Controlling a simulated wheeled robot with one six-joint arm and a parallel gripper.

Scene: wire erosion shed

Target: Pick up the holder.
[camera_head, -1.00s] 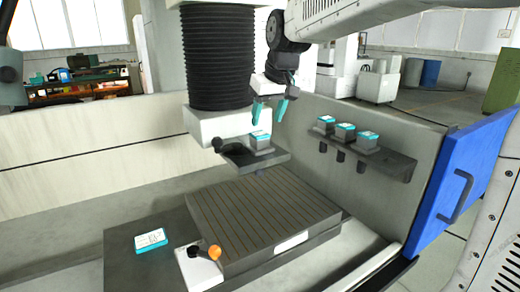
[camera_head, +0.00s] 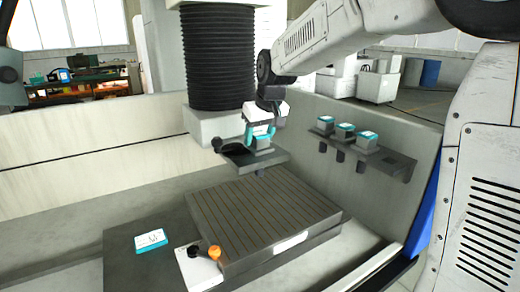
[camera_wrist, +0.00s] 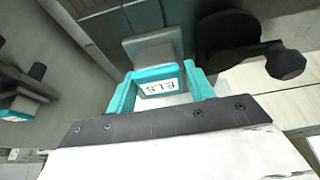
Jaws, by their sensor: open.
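A grey holder (camera_head: 263,150) with a teal top sits on the dark bracket below the machine head. In the wrist view its teal cap (camera_wrist: 158,80) carries a white label that seems to read "ELS", with its grey body behind. My gripper (camera_head: 259,135) is at this holder. In the wrist view its teal fingers (camera_wrist: 159,70) stand open on either side of the cap, with no clear grip. Whether the fingers touch it cannot be told.
A dark lever knob (camera_wrist: 286,64) lies close to my right finger. Below are a slotted table (camera_head: 265,212) and a teal-and-white card (camera_head: 151,239).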

